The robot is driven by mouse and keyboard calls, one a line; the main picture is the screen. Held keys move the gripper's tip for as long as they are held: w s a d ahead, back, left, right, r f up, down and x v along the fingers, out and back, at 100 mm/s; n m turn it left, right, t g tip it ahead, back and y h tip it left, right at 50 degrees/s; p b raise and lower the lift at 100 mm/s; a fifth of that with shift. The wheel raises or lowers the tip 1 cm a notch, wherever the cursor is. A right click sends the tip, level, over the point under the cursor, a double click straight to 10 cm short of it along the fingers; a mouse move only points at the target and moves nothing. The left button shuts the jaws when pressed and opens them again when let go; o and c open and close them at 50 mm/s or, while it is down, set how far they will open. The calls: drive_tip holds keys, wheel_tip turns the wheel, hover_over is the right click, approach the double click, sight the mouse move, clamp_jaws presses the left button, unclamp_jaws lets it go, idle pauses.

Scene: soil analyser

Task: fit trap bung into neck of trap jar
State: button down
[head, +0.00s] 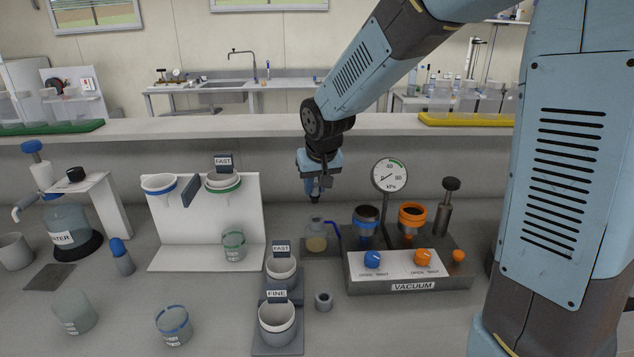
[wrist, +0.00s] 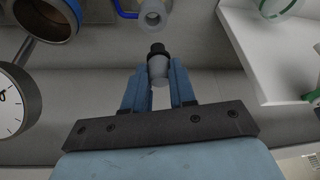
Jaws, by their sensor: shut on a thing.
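My gripper (head: 315,195) points down above the trap jar in the head view. In the wrist view its blue fingers (wrist: 158,78) are shut on the trap bung (wrist: 158,67), a small grey tapered plug with a black end. The bung is too small to make out clearly in the head view.
The vacuum unit (head: 412,286) stands right of the jar, with a pressure gauge (head: 390,175) and two funnel cups. A white funnel stand (head: 255,225) is to the left. Cups labelled FAST (head: 281,270) and FINE (head: 277,325) and a small grey ring (head: 323,300) are in front.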

sight(318, 195)
drive_tip(key=shift+d, duration=0.15)
drive_tip(key=shift+f, duration=2.1)
drive_tip(key=shift+s+f, duration=0.1)
drive_tip(key=shift+f, duration=1.25)
drive_tip(key=c, duration=0.8)
unclamp_jaws()
drive_tip(key=shift+c, duration=0.2)
